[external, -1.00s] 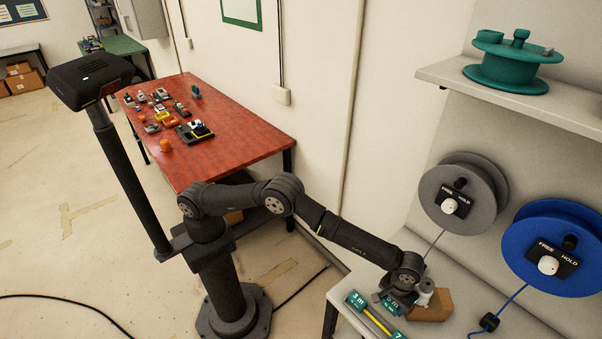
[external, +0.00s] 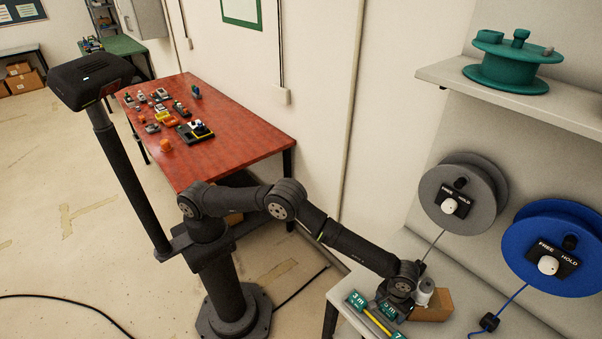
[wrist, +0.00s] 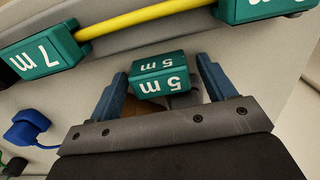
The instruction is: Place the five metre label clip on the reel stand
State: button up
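The five metre label clip is a green block marked "5 m" (wrist: 160,75), seen in the wrist view between my gripper's two blue fingers (wrist: 160,78). Narrow gaps show between the clip and the fingers, so my gripper looks open around it. In the external view the clip (external: 390,309) is just below my gripper, beside the yellow bar. The yellow bar (wrist: 145,17) of the stand runs between the green "7 m" label (wrist: 42,57) and the "3 m" label (external: 357,300). What supports the clip underneath is hidden.
A brown block (external: 432,304) lies on the bench beside my gripper, with a small white-topped cylinder (external: 425,288) close by. A grey reel (external: 465,193) and a blue reel (external: 553,245) hang on the panel. A blue cable piece (wrist: 27,127) lies left in the wrist view.

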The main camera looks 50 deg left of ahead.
aim_at(390, 308)
notch_tip(390, 308, up, 12)
jog(key=shift+r, duration=0.2)
dwell(0.4)
jog(key=shift+f, duration=0.15)
notch_tip(390, 308, down, 12)
jog(key=shift+r, duration=1.8)
jog(key=shift+f, duration=0.15)
